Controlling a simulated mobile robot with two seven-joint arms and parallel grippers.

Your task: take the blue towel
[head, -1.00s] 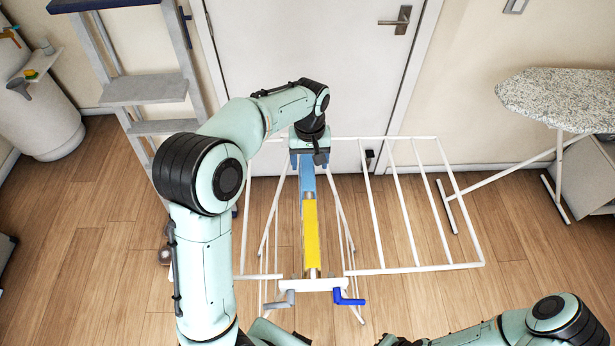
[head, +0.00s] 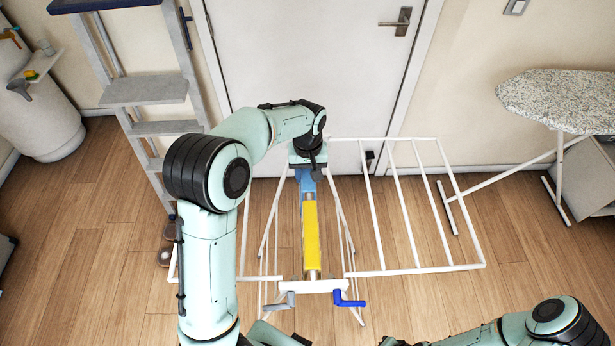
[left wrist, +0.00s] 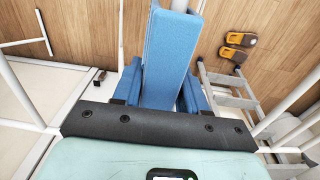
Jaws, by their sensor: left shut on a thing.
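The blue towel (head: 308,186) hangs over the middle bar of the white drying rack (head: 415,270), behind a yellow towel (head: 311,235). In the head view my left gripper (head: 306,174) reaches down over it from above and hides part of it. In the left wrist view the blue towel (left wrist: 168,55) runs as a folded strip between the two blue fingers of my left gripper (left wrist: 160,92). The left gripper is shut on the towel, which still lies along the bar. My right arm shows at the lower right; its gripper is out of view.
The rack's side wings spread left and right. A white door (head: 310,60) stands behind it. A grey stepladder (head: 150,90) is at the left, and an ironing board (head: 560,98) is at the right. Orange-brown shoes (left wrist: 238,45) lie on the wooden floor.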

